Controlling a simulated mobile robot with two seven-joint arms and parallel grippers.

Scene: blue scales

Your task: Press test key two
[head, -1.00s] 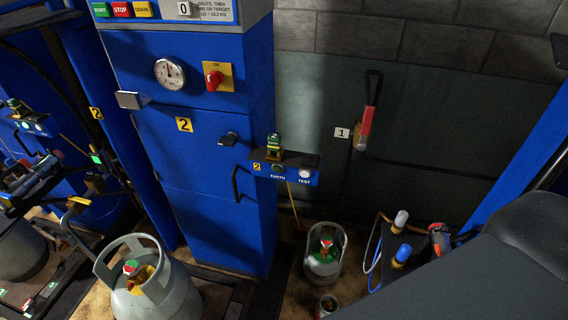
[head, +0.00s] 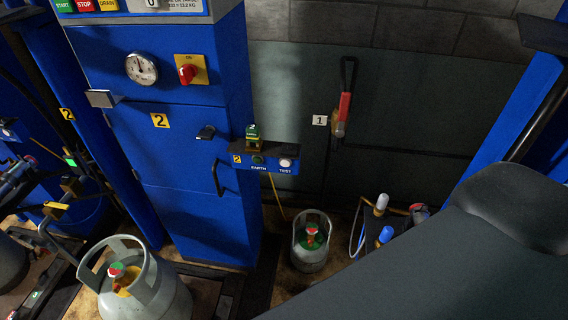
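The blue test box marked 2 (head: 262,163) sticks out from the right side of the blue cabinet. Its white round TEST key (head: 286,163) is at the right end of the front face. A dark green EARTH light or button (head: 258,160) is left of it. A small green-topped device (head: 253,136) stands on the box. A dark grey link of my arm fills the lower right. Neither gripper can be made out in view, and nothing touches the test key.
The blue cabinet (head: 172,184) carries a gauge (head: 141,69) and a red switch (head: 187,74). A red-handled lever (head: 343,108) hangs on the wall.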

